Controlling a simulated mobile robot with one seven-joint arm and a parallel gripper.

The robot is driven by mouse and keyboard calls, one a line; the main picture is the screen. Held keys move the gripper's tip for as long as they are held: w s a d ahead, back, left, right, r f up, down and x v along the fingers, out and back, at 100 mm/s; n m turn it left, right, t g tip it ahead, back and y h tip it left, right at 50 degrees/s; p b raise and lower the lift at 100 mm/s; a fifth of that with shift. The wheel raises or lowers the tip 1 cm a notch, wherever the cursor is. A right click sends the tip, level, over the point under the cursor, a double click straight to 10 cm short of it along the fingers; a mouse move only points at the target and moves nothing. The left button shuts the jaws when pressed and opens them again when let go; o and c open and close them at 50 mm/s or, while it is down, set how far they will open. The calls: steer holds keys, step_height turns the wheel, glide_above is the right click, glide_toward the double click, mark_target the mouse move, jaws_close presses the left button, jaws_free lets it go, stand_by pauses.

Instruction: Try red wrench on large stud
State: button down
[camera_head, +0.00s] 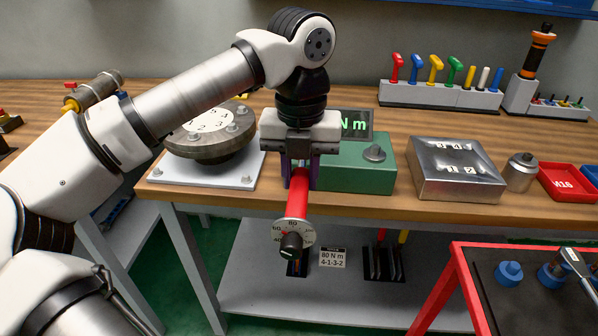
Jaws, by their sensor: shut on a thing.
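My gripper (301,180) is shut on the red wrench (299,200), over the bench's front edge. The red handle hangs down, with a grey dial and black knob at its lower end below the bench top. The wrench's other end is hidden behind my gripper. A round dark metal flange (207,153) with a numbered white disc and several studs stands on a white plate at the left. A silver block (455,184) with numbered positions and low studs sits right of my gripper. I cannot tell which stud is the large one.
A green box (350,168) with a display stands behind my gripper. A steel cylinder (520,172) and red tray (566,182) are at the right. Coloured tools stand in a rack (438,96) at the back. A red-framed cart (500,247) with blue sockets is at front right.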

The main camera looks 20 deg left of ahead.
steer(key=shift+r+p, duration=1.65)
steer(key=shift+r, duration=0.95)
steer(key=shift+f, duration=0.1)
